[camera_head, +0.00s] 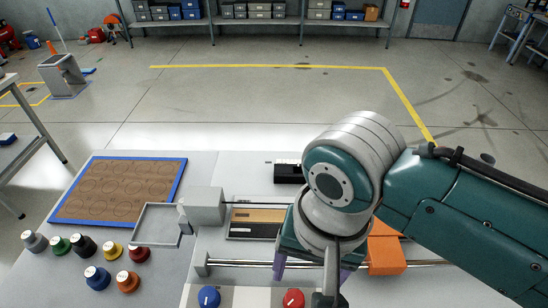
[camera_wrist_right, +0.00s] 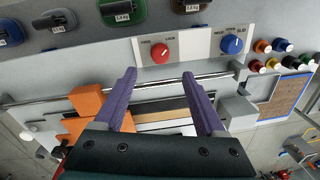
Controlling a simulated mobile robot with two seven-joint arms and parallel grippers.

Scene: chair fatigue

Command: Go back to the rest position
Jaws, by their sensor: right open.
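My right gripper (camera_head: 312,270) hangs over the bench rig at the lower centre of the head view, partly hidden by its own wrist. In the wrist view the right gripper (camera_wrist_right: 159,76) has its two purple fingers spread, with nothing between them. Below the fingers run the metal rail (camera_wrist_right: 200,83) and a tan and dark strip, which also shows as a tan-topped strip (camera_head: 258,215) in the head view. An orange block (camera_head: 385,255) is beside the wrist, partly hidden by my right arm. My left gripper is not in view.
A blue knob (camera_head: 209,297) and a red knob (camera_head: 292,299) are at the front edge. A grey block (camera_head: 205,205) and square tray (camera_head: 157,224) stand left. Several coloured knobbed pieces (camera_head: 97,277) lie near a blue-framed brown board (camera_head: 120,190).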

